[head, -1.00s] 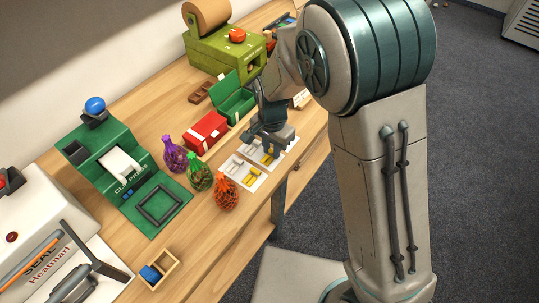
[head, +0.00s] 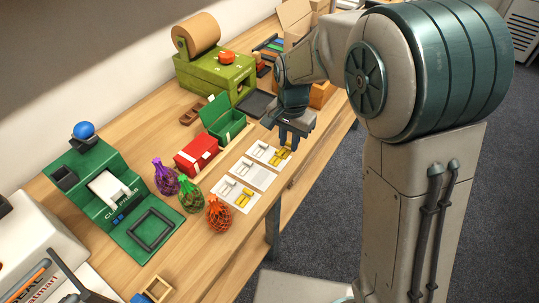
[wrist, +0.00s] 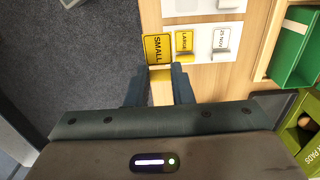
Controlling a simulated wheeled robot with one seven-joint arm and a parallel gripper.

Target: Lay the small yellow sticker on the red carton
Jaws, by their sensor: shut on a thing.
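My gripper (wrist: 158,88) is shut on the small yellow sticker (wrist: 158,50), marked SMALL, which sticks out ahead of the fingers at the table's edge. In the head view my gripper (head: 291,140) is over the front edge of the table, with yellow (head: 287,150) showing just under it. The red carton (head: 194,154), with a white band, stands on the table to the left of my gripper, well apart from it. The wrist view does not show the red carton.
A yellow LARGE sticker (wrist: 184,42) and a white 25 NOV sticker (wrist: 221,40) lie close by. An open green carton (head: 228,122) stands beside the red one. Several net bags, such as the orange one (head: 219,215), stand nearer. An olive machine (head: 215,75) is behind.

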